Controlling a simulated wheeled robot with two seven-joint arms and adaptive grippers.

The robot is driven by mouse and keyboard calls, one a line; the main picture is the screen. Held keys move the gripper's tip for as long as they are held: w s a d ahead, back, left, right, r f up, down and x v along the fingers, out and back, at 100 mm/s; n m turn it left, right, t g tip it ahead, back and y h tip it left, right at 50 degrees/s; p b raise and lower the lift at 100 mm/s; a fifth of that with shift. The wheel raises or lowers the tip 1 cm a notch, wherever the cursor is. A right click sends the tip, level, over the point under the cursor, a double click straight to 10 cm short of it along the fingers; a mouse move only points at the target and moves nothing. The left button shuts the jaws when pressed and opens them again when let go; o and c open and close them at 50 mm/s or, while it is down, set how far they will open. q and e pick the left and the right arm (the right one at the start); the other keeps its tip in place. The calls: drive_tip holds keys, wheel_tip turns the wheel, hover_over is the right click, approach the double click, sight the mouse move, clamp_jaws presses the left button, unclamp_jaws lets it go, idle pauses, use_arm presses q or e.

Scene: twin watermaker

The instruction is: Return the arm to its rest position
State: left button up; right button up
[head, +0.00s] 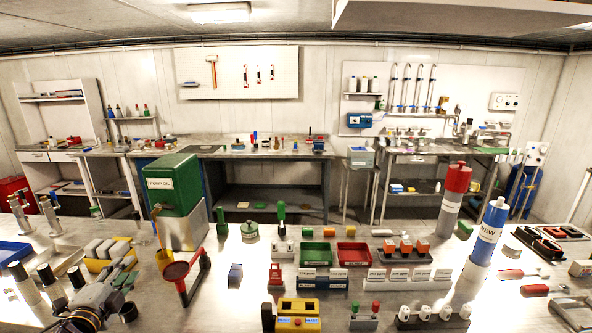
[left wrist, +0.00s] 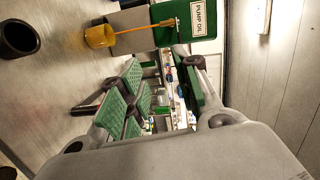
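My left gripper (head: 124,274) is low at the left of the head view, over the near left part of the workbench. In the left wrist view its two fingers with green pads (left wrist: 158,92) stand apart, with nothing visible between them. The gripper is clear of the green pump oil tank (head: 172,184), which stands on a grey stand to its right and also shows in the left wrist view (left wrist: 183,16). My right arm and gripper are not in view.
A yellow tray (head: 97,265) with grey blocks and several grey-and-black cylinders stand close around my left arm. A blue bin (head: 12,252) is at the far left. Trays and parts crowd the bench's middle.

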use_arm(q)
drive_tip(key=s+d+f+n+g+y, duration=0.1)
drive_tip(key=s+d+f+n+g, duration=0.3)
drive_tip(key=f, duration=0.4)
drive_tip(key=s+d+f+n+g, duration=0.2)
drive_tip(key=s+f+n+g, duration=0.1)
drive_tip(key=s+f+n, duration=0.4)
drive_tip(key=s+d+f+n+g+h, duration=0.1)
drive_tip(key=s+d+f+g+h, duration=0.2)
drive_tip(key=s+d, duration=0.4)
drive_tip(key=s+d+f+n+g+h, duration=0.1)
drive_tip(key=s+d+f+g, duration=0.4)
drive_tip(key=d, duration=0.4)
wheel_tip(320, 180, down, 33)
drive_tip(key=s, duration=0.2)
drive_tip(key=s+a+f, duration=0.2)
drive_tip(key=s+f, duration=0.8)
drive_tip(key=s, duration=0.1)
drive_tip(key=s+a+f, duration=0.3)
drive_tip(key=s+f, duration=0.7)
drive_tip(key=s, duration=0.1)
drive_tip(key=shift+a+g+y, duration=0.3)
drive_tip(key=shift+g+y, duration=0.1)
